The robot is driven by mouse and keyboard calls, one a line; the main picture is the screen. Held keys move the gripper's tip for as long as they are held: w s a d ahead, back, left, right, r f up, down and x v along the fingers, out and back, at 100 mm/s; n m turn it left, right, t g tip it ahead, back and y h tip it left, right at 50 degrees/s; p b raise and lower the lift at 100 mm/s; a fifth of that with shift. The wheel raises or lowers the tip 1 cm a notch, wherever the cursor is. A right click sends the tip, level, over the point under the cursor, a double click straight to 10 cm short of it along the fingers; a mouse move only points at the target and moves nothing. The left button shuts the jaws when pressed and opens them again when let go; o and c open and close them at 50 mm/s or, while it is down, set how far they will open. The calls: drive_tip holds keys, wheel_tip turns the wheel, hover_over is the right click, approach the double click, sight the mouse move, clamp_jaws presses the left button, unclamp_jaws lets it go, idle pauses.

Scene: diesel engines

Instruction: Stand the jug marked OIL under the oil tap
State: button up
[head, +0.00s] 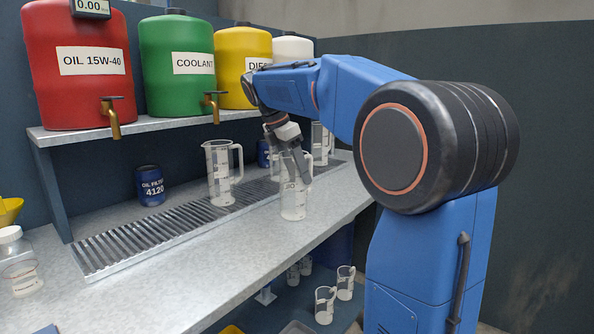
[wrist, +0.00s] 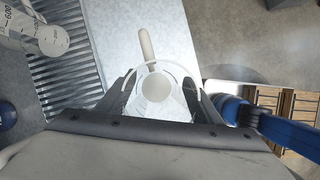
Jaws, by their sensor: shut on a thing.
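The red OIL 15W-40 drum (head: 77,65) stands on the shelf at the left, with its brass oil tap (head: 113,122) hanging over the shelf edge. My gripper (head: 292,158) is shut on a clear jug (head: 293,203) near the counter's front edge. Its lettering looks like OIL but is partly hidden and hard to read. The jug is upright; I cannot tell whether its base touches the counter. In the wrist view my gripper (wrist: 162,98) has a finger on each side of the held jug (wrist: 157,65), and its handle points up the picture.
A second clear jug (head: 219,178) stands on the drip grating (head: 165,232), below the coolant tap (head: 210,105). A blue oil filter (head: 149,186) stands behind the grating. The grating's left part, below the oil tap, is clear. Small beakers (head: 22,279) stand at the left.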

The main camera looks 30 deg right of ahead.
drive_tip(key=o, duration=1.1)
drive_tip(key=shift+f, duration=0.1)
drive_tip(key=shift+c, duration=0.2)
drive_tip(key=o, duration=0.4)
drive_tip(key=shift+c, duration=0.2)
